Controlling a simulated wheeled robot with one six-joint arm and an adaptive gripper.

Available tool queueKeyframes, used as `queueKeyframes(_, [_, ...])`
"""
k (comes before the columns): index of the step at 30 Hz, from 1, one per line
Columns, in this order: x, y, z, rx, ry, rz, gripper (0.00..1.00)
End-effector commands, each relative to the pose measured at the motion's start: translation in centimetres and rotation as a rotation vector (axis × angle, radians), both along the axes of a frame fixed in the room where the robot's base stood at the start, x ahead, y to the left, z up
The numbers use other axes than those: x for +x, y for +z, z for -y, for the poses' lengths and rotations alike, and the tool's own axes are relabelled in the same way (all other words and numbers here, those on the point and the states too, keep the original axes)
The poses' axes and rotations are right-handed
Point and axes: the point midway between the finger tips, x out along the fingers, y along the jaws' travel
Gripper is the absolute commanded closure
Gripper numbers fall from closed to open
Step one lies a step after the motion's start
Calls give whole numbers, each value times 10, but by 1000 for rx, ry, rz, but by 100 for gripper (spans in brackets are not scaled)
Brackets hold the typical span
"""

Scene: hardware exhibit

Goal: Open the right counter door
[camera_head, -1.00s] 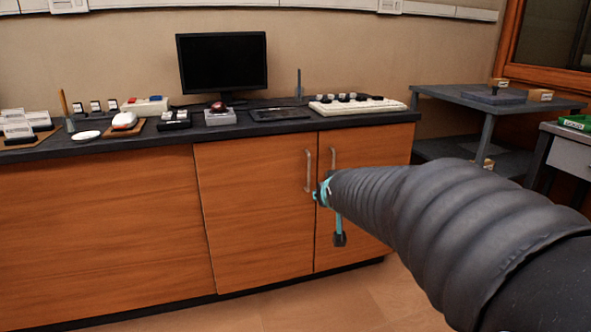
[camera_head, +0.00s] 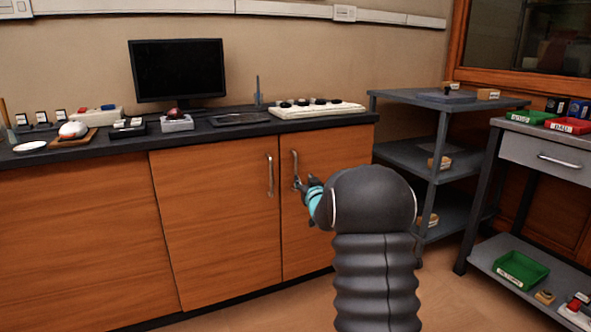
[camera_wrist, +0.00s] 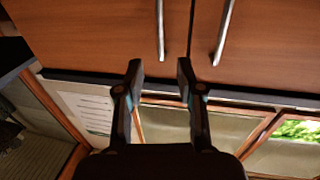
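The right counter door (camera_head: 325,200) is wood-coloured and looks shut, with an upright metal handle (camera_head: 294,165) near its left edge. In the wrist view, which looks upside down, the handle (camera_wrist: 160,30) on the picture's left lines up with the gap between my fingers. My gripper (camera_head: 302,185) is at the lower part of this handle in the head view. In the wrist view my gripper (camera_wrist: 160,70) is open, its fingertips apart on either side of the handle's line. I cannot tell whether they touch it. My arm hides part of the right door.
The left counter door (camera_head: 215,220) is shut, its handle (camera_head: 270,175) close by. The countertop (camera_head: 100,143) holds a monitor (camera_head: 178,70) and small exhibits. A grey shelf unit (camera_head: 410,155) stands right of the counter, and a drawer table (camera_head: 545,150) further right.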

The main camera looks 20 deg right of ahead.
Motion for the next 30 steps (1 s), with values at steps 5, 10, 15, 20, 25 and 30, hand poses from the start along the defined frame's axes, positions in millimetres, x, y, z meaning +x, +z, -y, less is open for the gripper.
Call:
queueKeyframes(5, [31,0,4,0,1,0,63])
queueKeyframes(10, [59,0,9,0,1,0,63])
queueKeyframes(15, [84,-1,13,0,0,-2,63])
queueKeyframes(20, [103,0,17,0,-1,-1,63])
queueKeyframes(25, [116,0,18,1,0,-1,63])
queueKeyframes(30, [120,0,19,0,0,-2,63])
